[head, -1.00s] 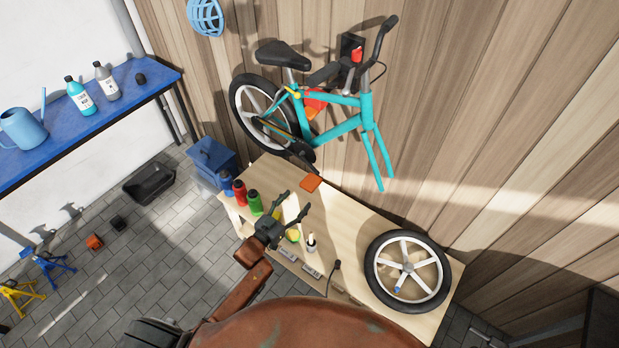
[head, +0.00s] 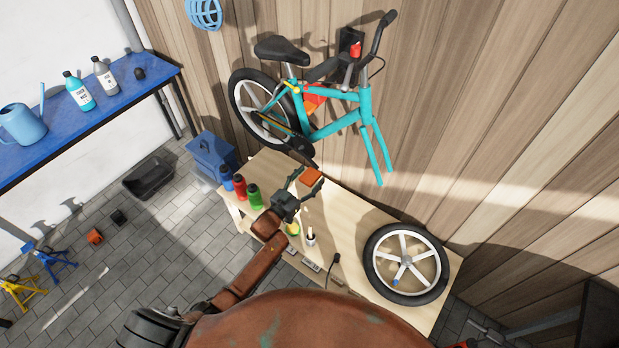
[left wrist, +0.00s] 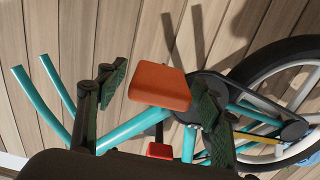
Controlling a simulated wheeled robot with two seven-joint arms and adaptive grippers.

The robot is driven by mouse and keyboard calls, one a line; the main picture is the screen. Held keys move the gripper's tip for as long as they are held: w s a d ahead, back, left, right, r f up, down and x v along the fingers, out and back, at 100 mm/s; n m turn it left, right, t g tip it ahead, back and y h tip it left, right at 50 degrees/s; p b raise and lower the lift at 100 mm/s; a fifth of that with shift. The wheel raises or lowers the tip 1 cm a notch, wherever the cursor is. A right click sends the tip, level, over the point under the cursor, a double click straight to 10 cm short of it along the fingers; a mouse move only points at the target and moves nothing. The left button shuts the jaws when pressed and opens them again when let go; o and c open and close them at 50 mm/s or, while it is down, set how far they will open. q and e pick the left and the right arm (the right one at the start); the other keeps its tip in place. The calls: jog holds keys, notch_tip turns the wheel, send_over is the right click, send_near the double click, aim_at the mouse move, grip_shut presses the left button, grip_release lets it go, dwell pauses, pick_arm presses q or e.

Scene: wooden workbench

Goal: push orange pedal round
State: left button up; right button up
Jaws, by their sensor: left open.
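The orange pedal (head: 312,175) is on the crank of the turquoise bicycle (head: 338,122), which hangs on the wall. My left gripper (head: 307,182) is open at the pedal, with its fingers on either side of it. In the left wrist view the orange pedal (left wrist: 160,86) shows between the open fingers (left wrist: 160,98), with a visible gap on both sides. I cannot tell how deep it sits between them. The black crank and chainring (left wrist: 212,90) show behind the right finger. My right gripper is not in view.
Below the bicycle is a wooden bench (head: 350,215) with a loose wheel (head: 405,264) on its right. A blue bottle (head: 226,177), a red bottle (head: 240,186) and a green bottle (head: 255,196) stand at its left. A blue box (head: 212,155) is beyond them.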

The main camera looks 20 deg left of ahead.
pick_arm(q)
jog(key=shift+c, duration=0.4)
jog(key=c, duration=1.6)
